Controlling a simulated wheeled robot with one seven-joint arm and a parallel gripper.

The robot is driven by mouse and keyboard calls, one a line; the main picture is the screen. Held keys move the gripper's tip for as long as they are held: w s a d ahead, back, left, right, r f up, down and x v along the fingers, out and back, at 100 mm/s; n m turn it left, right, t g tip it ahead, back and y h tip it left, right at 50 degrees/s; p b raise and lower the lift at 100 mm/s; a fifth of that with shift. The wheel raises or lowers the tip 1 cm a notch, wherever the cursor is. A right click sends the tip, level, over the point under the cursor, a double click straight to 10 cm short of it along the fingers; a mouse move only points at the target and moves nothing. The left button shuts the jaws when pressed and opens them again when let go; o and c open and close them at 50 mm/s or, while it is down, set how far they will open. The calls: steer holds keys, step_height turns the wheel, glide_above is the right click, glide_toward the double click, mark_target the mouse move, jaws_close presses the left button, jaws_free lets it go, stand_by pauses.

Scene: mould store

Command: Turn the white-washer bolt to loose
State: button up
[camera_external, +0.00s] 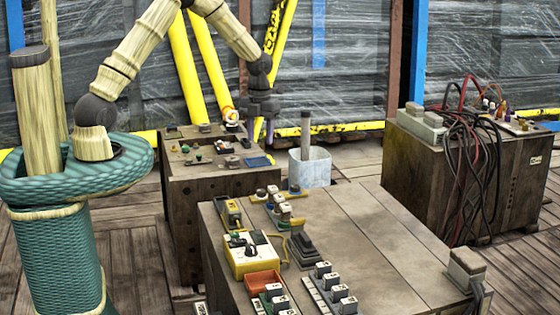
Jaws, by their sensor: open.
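My gripper (263,128) hangs pointing down at the right edge of the far wooden box (215,190). Its two fingers are apart, and I see nothing between them. Small fittings lie on that box, among them a white and orange piece (230,117) just left of my gripper. Several small dark knobs and white-topped blocks stand on the front bench (365,225). I cannot tell which small part is the white-washer bolt; no white washer can be made out at this size.
A yellow box with a dial (248,254) and an orange tray (264,283) sit on the front bench. A pale blue bin (310,168) stands behind it. A crate with tangled cables (460,170) is at the right. Yellow posts (186,65) rise behind my arm.

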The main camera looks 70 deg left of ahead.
mark_target(261, 190)
step_height(261, 190, down, 17)
steer(key=shift+f+p, duration=0.2)
steer(key=shift+p, duration=0.5)
steer(key=c, duration=1)
